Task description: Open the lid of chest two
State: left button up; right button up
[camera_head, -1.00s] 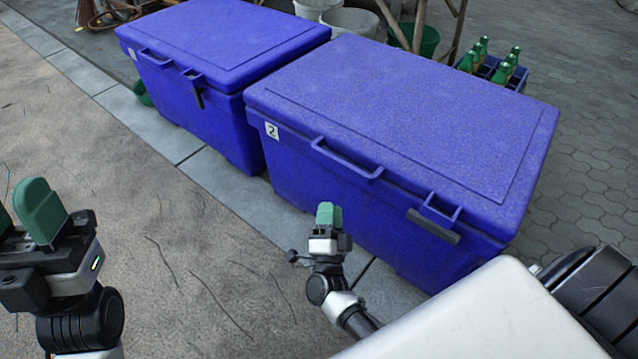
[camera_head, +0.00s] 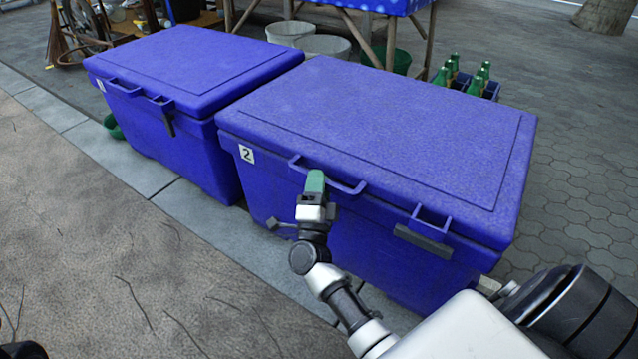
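Chest two (camera_head: 350,230) is a blue box with a "2" label (camera_head: 246,154) on its front left. Its lid (camera_head: 400,130) is down. A loop handle (camera_head: 345,186) sticks out from the lid's front edge, and a dark grey bar (camera_head: 423,241) sits at the bracket farther right. My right gripper (camera_head: 315,183) is in front of the lid's front edge, with its green fingertip overlapping the loop handle in the picture. I cannot tell if it touches the handle. Its fingers are seen edge-on, so their opening is unclear. Only a dark bit of my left arm shows at the bottom-left corner.
A similar blue chest one (camera_head: 175,140), lid down, stands close at left. Behind are grey tubs (camera_head: 325,47), a wooden-legged table (camera_head: 425,45) and a crate of green bottles (camera_head: 480,80). Paved ground (camera_head: 100,260) in front is free.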

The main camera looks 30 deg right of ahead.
jog(key=shift+w+d+r, duration=0.1)
grip_shut()
jog(key=shift+r, duration=0.1)
dwell(0.3)
